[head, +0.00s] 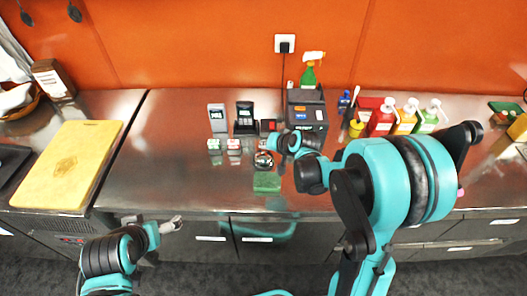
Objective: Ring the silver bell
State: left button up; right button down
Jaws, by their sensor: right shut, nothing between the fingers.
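The silver bell (263,160) stands on the steel counter, near the middle of the head view. It is small and domed with a dark base. My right gripper (272,144) is shut and empty, just behind and above the bell in the picture. Whether it touches the bell I cannot tell. My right wrist hides part of the counter to the right of the bell. My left gripper (172,225) is low at the counter's front edge, away from the bell. Its fingers are too small to read as open or shut.
A green sponge (267,182) lies in front of the bell. Card terminals (244,118) and small boxes (233,145) stand to its left and behind. A black machine (306,110) and sauce bottles (381,118) stand further right. The counter is clear to the left, up to a yellow board (70,165).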

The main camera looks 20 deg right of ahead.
aim_at(265, 153)
dwell(0.5)
jog(key=shift+f+b, duration=0.4)
jog(key=shift+f, duration=0.05)
jog(key=shift+f+b, duration=0.45)
jog(key=shift+b, duration=0.05)
dwell(0.5)
jog(key=shift+r, duration=0.1)
jog(key=shift+r+p, duration=0.7)
jog(key=shift+r, duration=0.1)
notch_tip(265, 153, up, 5)
jog(key=p, duration=0.3)
jog(key=shift+p, duration=0.4)
